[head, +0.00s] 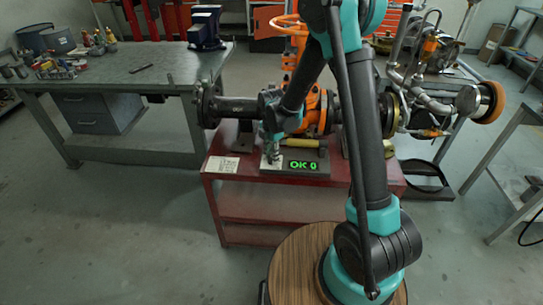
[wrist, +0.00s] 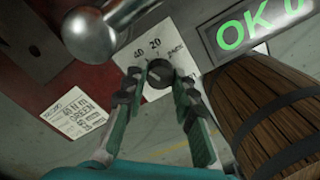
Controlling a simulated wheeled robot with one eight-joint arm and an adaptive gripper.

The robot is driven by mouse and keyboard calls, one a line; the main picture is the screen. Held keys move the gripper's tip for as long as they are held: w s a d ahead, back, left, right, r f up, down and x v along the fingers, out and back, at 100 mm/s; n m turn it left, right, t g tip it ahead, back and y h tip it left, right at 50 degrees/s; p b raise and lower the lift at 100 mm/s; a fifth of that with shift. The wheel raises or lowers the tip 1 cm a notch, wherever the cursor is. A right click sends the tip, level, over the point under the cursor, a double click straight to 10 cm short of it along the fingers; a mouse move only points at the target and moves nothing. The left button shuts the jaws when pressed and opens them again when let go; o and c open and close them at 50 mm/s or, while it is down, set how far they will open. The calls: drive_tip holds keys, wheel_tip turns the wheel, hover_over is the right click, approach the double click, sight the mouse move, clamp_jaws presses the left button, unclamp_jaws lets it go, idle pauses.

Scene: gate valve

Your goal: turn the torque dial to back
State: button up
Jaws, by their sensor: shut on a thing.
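The torque dial (wrist: 159,76) is a small dark round knob on a pale plate marked 40 and 20 in the wrist view. My gripper (wrist: 158,88) has its two fingers on either side of the knob and is shut on it. In the head view my gripper (head: 272,157) reaches down to the pale plate at the front of the red cart (head: 255,172), and it hides the dial there. A display (head: 303,166) right of the dial shows green OK 0; it also shows in the wrist view (wrist: 250,30). Which mark the dial points to is too small to tell.
A paper card (wrist: 76,112) reading 40 N m GREEN lies left of the dial. A rounded metal part (wrist: 90,36) and a brown barrel-like body (wrist: 275,115) are close to my gripper. The orange valve (head: 318,108) and its pipe stand behind. A workbench (head: 120,80) is at left.

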clamp_jaws()
drive_tip(key=shift+m, duration=0.3)
drive_tip(key=m, duration=0.3)
drive_tip(key=shift+m, duration=0.4)
drive_tip(key=m, duration=0.4)
drive_tip(key=shift+m, duration=0.3)
drive_tip(key=m, duration=0.4)
drive_tip(key=shift+m, duration=2.5)
drive_tip(key=o, duration=1)
unclamp_jaws()
